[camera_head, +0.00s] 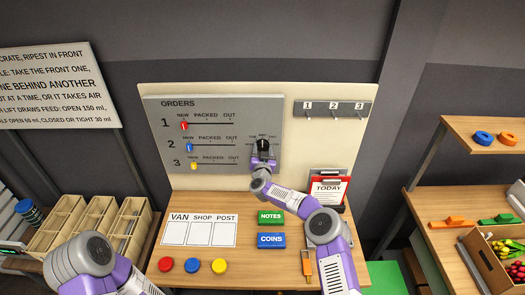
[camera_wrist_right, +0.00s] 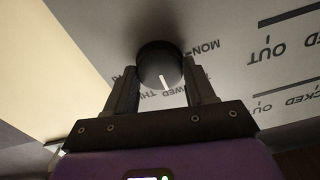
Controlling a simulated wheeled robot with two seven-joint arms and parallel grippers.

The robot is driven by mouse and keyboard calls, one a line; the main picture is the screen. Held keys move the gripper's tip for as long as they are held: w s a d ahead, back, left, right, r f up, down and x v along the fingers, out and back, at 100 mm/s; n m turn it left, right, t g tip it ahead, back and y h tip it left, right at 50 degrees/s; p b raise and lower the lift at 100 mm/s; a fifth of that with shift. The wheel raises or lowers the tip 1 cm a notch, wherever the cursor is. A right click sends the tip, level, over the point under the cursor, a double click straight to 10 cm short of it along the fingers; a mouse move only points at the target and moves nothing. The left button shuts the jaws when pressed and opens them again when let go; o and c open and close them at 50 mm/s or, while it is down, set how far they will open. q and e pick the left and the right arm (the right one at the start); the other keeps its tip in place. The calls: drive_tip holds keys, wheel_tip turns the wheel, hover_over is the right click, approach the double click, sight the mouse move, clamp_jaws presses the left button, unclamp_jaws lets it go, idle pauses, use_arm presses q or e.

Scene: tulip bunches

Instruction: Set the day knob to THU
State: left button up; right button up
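The day knob (camera_head: 263,146) is a round black dial at the lower right of the grey orders board. In the right wrist view the knob (camera_wrist_right: 159,66) has a white pointer line at WED, close to the border with THU. MON, WED and part of THU are readable; other day names are partly hidden. My right gripper (camera_wrist_right: 160,70) has one finger on each side of the knob, with no clear gap to it. It also shows below the knob in the head view (camera_head: 263,158). My left arm is at the bottom left; its gripper is out of view.
The orders board (camera_head: 220,103) has red, blue and yellow sliders. A hook rail (camera_head: 331,109) and a TODAY clipboard (camera_head: 328,188) are to the right. NOTES (camera_head: 271,217) and COINS (camera_head: 271,240) blocks and coloured discs (camera_head: 192,265) lie on the table.

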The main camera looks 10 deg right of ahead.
drive_tip(key=c, duration=0.4)
drive_tip(key=shift+f+m+b, duration=0.15)
drive_tip(key=shift+m+b, duration=0.15)
drive_tip(key=shift+b, duration=0.45)
drive_tip(key=m+b, duration=0.6)
drive_tip(key=b, duration=0.2)
drive_tip(key=shift+f+b, duration=0.1)
drive_tip(key=shift+b, duration=0.2)
drive_tip(key=shift+m+b, duration=1.1)
drive_tip(key=shift+b, duration=0.1)
drive_tip(key=shift+r, duration=0.2)
drive_tip(key=shift+d, duration=0.1)
drive_tip(key=o, duration=1.1)
drive_tip(key=shift+c, duration=0.2)
drive_tip(key=shift+s, duration=0.15)
